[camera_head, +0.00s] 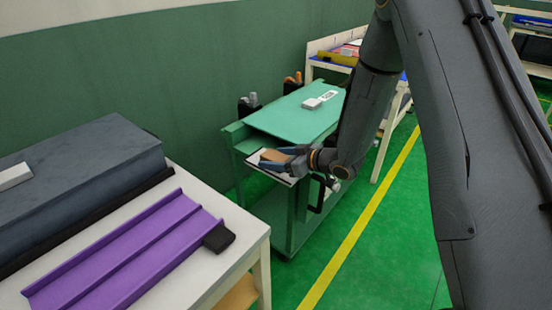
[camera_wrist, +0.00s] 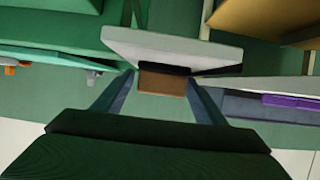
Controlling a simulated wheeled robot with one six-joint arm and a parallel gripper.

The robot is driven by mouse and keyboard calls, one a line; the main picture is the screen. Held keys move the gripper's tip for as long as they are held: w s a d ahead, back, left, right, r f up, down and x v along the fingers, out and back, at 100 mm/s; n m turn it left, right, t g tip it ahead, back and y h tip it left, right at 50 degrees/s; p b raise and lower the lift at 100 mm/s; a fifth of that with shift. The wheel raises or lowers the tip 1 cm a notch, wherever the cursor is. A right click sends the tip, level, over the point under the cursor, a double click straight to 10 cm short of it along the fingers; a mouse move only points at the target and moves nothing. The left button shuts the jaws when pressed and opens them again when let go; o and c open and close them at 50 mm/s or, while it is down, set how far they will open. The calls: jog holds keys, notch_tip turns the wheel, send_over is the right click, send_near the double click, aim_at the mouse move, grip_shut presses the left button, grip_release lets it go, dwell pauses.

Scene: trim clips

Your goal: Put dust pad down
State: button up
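A small brown block, which I take to be the dust pad (camera_head: 273,155), sits between the fingers of my gripper (camera_head: 279,157). In the wrist view the pad (camera_wrist: 162,84) fills the gap between the two fingertips, and the gripper (camera_wrist: 161,82) appears shut on it. In the wrist view this panel (camera_wrist: 170,47) is right beyond the pad. I cannot tell whether the pad touches it.
The green cart (camera_head: 300,121) carries small white items (camera_head: 312,103) on top. At front left, a white table (camera_head: 245,232) holds a purple trim panel (camera_head: 120,260), a small black block (camera_head: 218,237) and a big dark grey block (camera_head: 80,180). Green floor with a yellow line (camera_head: 350,240) is clear.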

jog(key=shift+d+r, duration=0.15)
jog(key=shift+r, duration=0.05)
jog(key=s+d+r+m+h, duration=0.2)
jog(key=s+d+h, duration=0.1)
jog(key=d, duration=0.5)
jog(key=s+d+r+m+h, duration=0.2)
jog(key=s+d+h, duration=0.2)
jog(key=d, duration=0.4)
jog(key=s+d+r+m+h, duration=0.2)
jog(key=s+d+h, duration=0.1)
jog(key=d, duration=0.5)
jog(key=s+r+m+g, duration=0.2)
jog(key=s+m+g, duration=0.1)
jog(key=s, duration=0.8)
jog(key=s+r+m+g, duration=0.1)
jog(key=s+g, duration=0.4)
jog(key=s, duration=0.6)
jog(key=shift+s+a+r+m+h, duration=0.3)
jog(key=shift+r+m, duration=0.1)
jog(key=shift+m, duration=0.5)
